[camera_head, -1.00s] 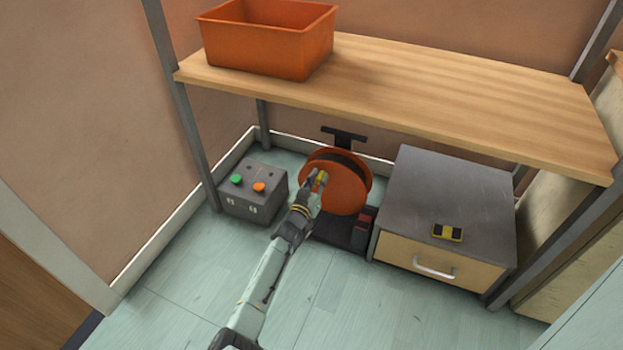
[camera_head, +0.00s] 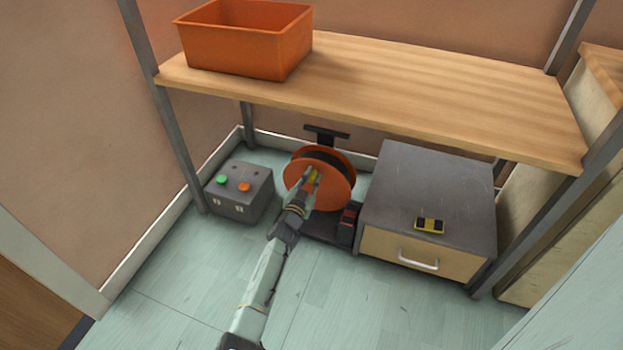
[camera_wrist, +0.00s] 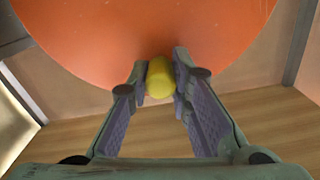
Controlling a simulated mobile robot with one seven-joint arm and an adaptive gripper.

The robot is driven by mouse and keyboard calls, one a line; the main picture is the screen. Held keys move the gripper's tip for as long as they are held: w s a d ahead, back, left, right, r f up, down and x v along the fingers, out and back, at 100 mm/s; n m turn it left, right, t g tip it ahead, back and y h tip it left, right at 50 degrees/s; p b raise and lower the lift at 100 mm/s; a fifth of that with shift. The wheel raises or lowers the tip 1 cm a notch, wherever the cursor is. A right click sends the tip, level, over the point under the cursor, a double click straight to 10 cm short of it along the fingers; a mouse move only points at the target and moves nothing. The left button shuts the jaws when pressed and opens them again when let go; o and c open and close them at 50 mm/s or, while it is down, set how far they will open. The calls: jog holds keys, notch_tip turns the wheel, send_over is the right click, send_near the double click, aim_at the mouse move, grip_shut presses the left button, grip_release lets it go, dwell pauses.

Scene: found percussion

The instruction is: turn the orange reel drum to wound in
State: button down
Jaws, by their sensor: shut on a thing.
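The orange reel drum (camera_head: 330,194) stands on a dark base (camera_head: 318,226) on the floor under the wooden shelf. Its orange face fills the upper part of the wrist view (camera_wrist: 150,25). A yellow knob (camera_wrist: 160,78) sticks out from the face near its edge. My gripper (camera_wrist: 161,84) is shut on the yellow knob, with one finger on each side of it. In the head view, my gripper (camera_head: 312,180) is in front of the drum and hides part of its face.
A grey box with green and orange buttons (camera_head: 236,205) stands left of the reel. A grey drawer cabinet (camera_head: 465,195) stands close on the right, with a yellow-black object (camera_head: 430,225) on top. The shelf (camera_head: 430,95) overhangs and holds an orange bin (camera_head: 240,52). Floor in front is clear.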

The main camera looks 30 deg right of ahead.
jog(key=shift+r, duration=0.15)
jog(key=c, duration=1.4)
grip_release()
jog(key=shift+c, duration=0.2)
notch_tip(320, 180, up, 10)
